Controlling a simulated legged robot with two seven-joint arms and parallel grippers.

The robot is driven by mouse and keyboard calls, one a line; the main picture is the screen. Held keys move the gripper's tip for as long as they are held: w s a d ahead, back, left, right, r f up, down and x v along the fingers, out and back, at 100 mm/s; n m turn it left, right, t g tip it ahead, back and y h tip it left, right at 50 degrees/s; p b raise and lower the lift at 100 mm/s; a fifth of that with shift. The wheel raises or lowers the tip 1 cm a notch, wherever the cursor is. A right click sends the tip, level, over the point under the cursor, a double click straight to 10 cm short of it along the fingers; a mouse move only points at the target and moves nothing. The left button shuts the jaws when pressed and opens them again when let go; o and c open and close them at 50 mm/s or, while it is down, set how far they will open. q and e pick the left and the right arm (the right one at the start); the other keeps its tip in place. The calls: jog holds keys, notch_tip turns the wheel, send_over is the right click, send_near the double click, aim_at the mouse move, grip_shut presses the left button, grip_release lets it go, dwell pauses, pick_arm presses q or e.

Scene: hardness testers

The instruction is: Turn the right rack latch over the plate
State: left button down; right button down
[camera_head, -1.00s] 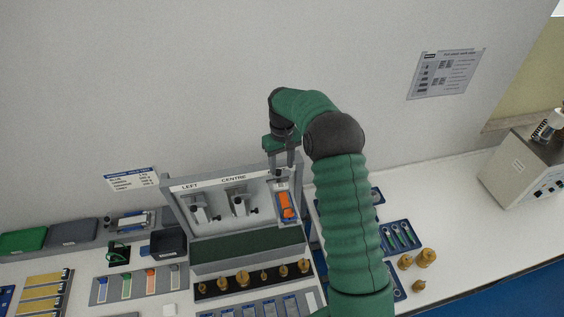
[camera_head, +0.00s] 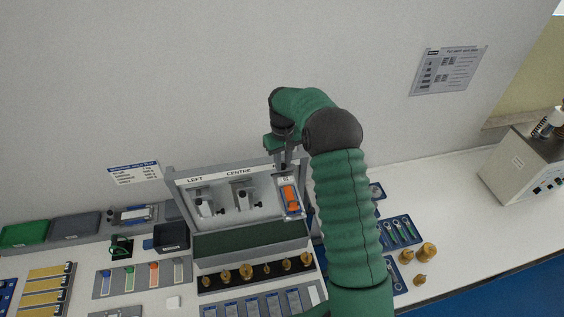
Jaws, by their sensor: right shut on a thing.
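The grey rack (camera_head: 172,194) stands upright on the bench, with labels reading LEFT and CENTRE on its top bar. Its right place holds a pale plate with an orange piece (camera_head: 290,195) on its face. The left place (camera_head: 204,203) and the centre place (camera_head: 243,197) show pale brackets with dark knobs. My right gripper (camera_head: 285,165) points down at the rack's top right, just above the plate. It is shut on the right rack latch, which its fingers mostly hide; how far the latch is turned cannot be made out. My left gripper is not in view.
Several brass weights (camera_head: 246,271) stand in a row before the rack. More brass pieces (camera_head: 427,252) stand right of my arm, near a blue tool tray (camera_head: 400,231). A dark box (camera_head: 170,238) stands left of the rack. A grey machine (camera_head: 525,165) is at far right.

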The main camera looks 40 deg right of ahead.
jog(key=shift+w+a, duration=0.1)
jog(key=shift+d+m+b, duration=0.3)
jog(key=shift+m+b, duration=0.05)
jog(key=shift+m, duration=0.85)
jog(key=shift+a+m, duration=0.2)
jog(key=shift+m, duration=0.9)
jog(key=shift+d+r+m+b, duration=0.15)
jog(key=shift+m+b, duration=0.2)
jog(key=shift+m, duration=0.85)
jog(key=c, duration=1.3)
grip_release()
jog(key=shift+c, duration=0.2)
jog(key=shift+o, duration=0.4)
